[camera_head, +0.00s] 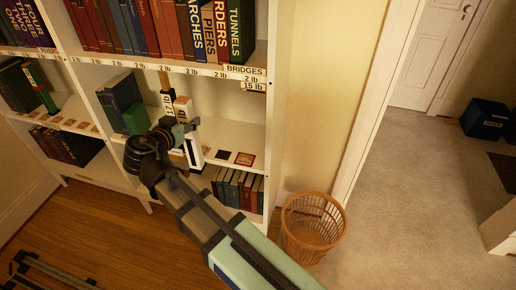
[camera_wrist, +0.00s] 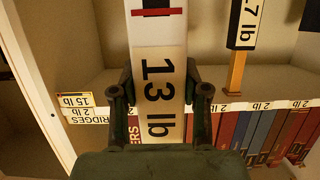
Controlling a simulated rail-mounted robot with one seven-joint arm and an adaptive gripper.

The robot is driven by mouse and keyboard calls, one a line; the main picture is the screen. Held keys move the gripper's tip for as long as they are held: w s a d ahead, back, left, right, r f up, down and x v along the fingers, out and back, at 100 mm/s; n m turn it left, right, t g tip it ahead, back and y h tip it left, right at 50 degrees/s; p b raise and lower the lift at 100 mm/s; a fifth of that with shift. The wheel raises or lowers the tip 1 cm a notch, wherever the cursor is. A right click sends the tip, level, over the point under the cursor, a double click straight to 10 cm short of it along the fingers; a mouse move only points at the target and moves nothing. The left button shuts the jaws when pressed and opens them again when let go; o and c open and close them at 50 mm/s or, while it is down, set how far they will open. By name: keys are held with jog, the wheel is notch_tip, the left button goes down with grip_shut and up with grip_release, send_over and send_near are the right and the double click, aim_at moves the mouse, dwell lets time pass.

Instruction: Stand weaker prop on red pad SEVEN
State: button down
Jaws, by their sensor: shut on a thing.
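My gripper (camera_head: 186,130) is shut on a pale prop labelled 13 lb (camera_wrist: 158,95), which stands between its two fingers in the wrist view. A white part of this prop (camera_head: 197,150) shows beside the gripper in the head view. A second prop, labelled 17 lb (camera_wrist: 243,35), stands apart on the shelf, upright under the upper board; it also shows in the head view (camera_head: 168,104). A reddish pad (camera_head: 245,159) lies on the shelf to the right of my gripper, with a dark pad (camera_head: 224,155) beside it. Their numbers are too small to read.
The upper shelf (camera_head: 215,70) carries large books and weight labels close above my gripper. Green books (camera_head: 122,105) stand to its left, and a row of books (camera_head: 238,188) stands below. A wicker basket (camera_head: 312,225) is on the floor at right. The shelf around the pads is clear.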

jog(key=w+d+p, duration=0.3)
jog(key=w+d, duration=0.8)
jog(key=d, duration=0.5)
notch_tip(320, 180, down, 7)
jog(key=shift+p, duration=0.45)
jog(key=shift+f+b, duration=0.2)
jog(key=shift+b, duration=0.1)
jog(key=c, duration=0.6)
grip_release()
jog(key=shift+r, duration=0.1)
